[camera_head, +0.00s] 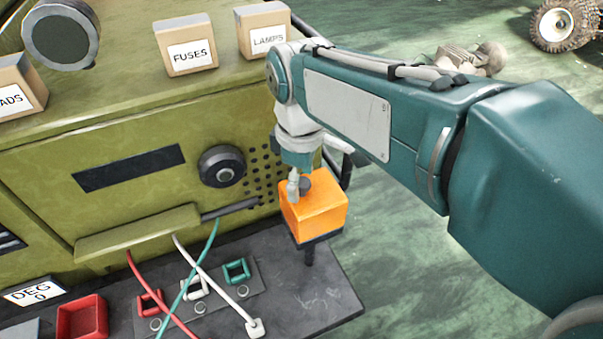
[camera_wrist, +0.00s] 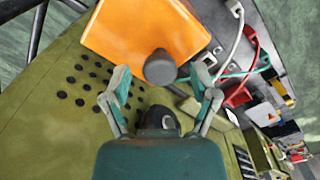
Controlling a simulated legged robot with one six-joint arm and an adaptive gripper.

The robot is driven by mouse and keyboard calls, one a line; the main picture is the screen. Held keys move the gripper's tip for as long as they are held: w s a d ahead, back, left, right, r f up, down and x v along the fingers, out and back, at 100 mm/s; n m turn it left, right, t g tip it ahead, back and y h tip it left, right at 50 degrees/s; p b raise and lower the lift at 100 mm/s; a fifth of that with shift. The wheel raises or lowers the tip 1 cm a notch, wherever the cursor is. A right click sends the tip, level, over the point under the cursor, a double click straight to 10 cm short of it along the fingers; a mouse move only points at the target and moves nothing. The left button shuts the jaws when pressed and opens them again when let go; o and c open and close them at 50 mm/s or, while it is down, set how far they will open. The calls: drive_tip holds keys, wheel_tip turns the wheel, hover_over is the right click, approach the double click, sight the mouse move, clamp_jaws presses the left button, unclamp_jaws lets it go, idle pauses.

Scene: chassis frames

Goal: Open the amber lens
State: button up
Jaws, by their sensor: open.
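The amber lens (camera_head: 315,213) is an orange block on a short dark post beside the green cabinet's right end. A dark round knob (camera_head: 306,185) sticks out of its face. The lens also fills the top of the wrist view (camera_wrist: 140,32), with the knob (camera_wrist: 160,68) at its lower edge. My gripper (camera_head: 297,180) is directly at the knob in the head view. In the wrist view my gripper (camera_wrist: 162,77) has its fingers spread, one on each side of the knob, with gaps visible. Whether the lens is hinged cannot be seen.
The green cabinet (camera_head: 120,190) has a round black dial (camera_head: 222,166) and vent holes left of the lens. Red, white and green cables (camera_head: 200,265) hang over the dark shelf (camera_head: 320,290). Boxes labelled FUSES (camera_head: 190,55) and LAMPS (camera_head: 265,38) stand on top. Open floor lies right.

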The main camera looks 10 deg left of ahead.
clamp_jaws()
drive_tip(key=shift+d, duration=0.2)
